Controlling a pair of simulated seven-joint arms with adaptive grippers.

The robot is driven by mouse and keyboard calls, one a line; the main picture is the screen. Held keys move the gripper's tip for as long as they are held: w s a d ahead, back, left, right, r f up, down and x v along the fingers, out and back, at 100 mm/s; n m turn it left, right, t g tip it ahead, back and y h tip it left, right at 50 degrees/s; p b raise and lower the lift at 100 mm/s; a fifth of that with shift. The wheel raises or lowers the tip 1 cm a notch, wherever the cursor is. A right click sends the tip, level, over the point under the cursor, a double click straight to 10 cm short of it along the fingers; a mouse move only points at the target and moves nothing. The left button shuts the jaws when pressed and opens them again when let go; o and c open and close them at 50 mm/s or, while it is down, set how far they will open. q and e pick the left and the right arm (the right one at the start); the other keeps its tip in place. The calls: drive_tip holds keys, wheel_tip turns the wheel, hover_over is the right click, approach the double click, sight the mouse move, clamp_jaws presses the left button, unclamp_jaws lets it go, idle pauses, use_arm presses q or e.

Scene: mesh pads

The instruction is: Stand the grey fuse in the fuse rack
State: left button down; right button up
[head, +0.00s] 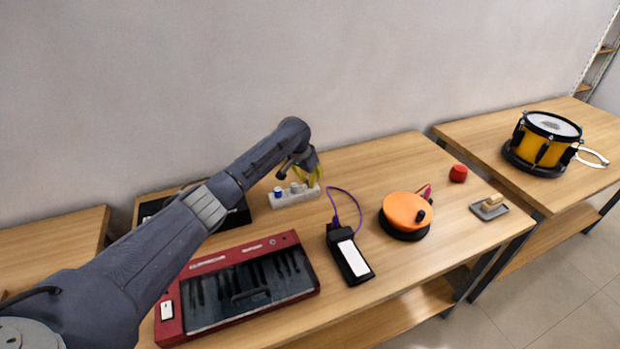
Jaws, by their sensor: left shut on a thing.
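The fuse rack (284,202) is a pale, low block at the back of the middle table. A blue-and-white fuse (278,192) stands at its left end, with a paler piece (295,187) beside it. My left gripper (309,180), with yellowish fingers, points down at the right end of the rack. It is shut on what I take to be the grey fuse, which is mostly hidden by the fingers. I cannot tell whether that fuse touches the rack. My right gripper is not in view.
My left arm crosses above a red keyboard (285,240) and a black tray (238,217).

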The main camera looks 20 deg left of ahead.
use_arm(q)
drive_tip(key=shift+f, duration=0.7)
drive_tip(key=c, duration=1.3)
unclamp_jaws()
drive_tip(key=shift+c, duration=0.2)
drive_tip(key=shift+r, duration=0.1)
drive_tip(key=v, duration=1.2)
drive_tip(key=shift+s, duration=0.1)
